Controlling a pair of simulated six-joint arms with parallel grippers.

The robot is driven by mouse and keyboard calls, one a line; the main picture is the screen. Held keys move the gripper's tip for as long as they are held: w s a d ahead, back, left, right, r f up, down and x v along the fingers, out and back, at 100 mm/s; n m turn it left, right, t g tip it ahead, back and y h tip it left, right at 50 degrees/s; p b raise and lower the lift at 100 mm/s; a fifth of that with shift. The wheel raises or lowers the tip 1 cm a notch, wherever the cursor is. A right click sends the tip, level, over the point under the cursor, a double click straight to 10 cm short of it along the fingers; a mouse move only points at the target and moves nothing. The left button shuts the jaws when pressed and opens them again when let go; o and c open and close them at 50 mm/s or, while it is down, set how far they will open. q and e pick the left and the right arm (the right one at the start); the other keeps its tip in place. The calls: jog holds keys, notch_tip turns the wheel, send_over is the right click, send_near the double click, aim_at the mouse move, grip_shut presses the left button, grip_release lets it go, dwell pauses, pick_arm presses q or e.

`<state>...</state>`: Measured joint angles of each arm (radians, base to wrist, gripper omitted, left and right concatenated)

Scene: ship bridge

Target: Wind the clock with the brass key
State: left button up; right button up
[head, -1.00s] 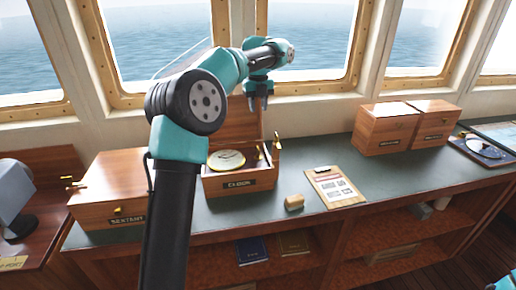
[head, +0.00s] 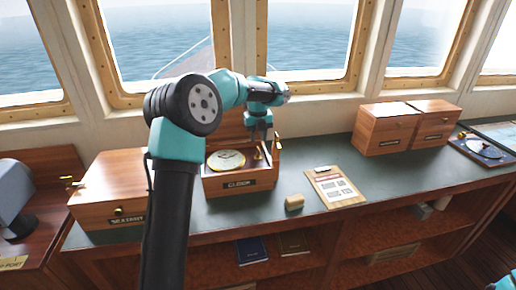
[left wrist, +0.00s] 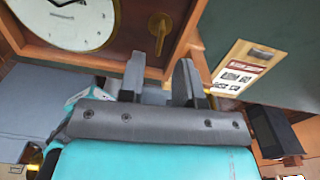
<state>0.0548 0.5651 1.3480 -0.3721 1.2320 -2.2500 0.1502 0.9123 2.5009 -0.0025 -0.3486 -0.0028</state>
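The clock (head: 226,160) has a white round dial and sits face up in an open wooden box (head: 238,184) on the counter. Its dial (left wrist: 68,18) also shows in the left wrist view. My left gripper (head: 260,138) is over that compartment, pointing down. In the left wrist view its two fingers (left wrist: 160,75) stand apart with nothing between them, and the key is just beyond the fingertips. My right gripper is out of view.
A closed wooden box (head: 112,190) stands left of the open one. A small tan block (head: 294,203) and a clipboard (head: 336,187) lie to the right. Two more closed boxes (head: 385,130) stand farther right. The box's raised lid is behind my gripper.

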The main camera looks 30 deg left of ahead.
aim_at(258, 153)
pick_arm(q)
notch_tip(258, 153, down, 5)
jog(key=shift+f, duration=0.1)
jog(key=shift+c, duration=0.4)
grip_shut()
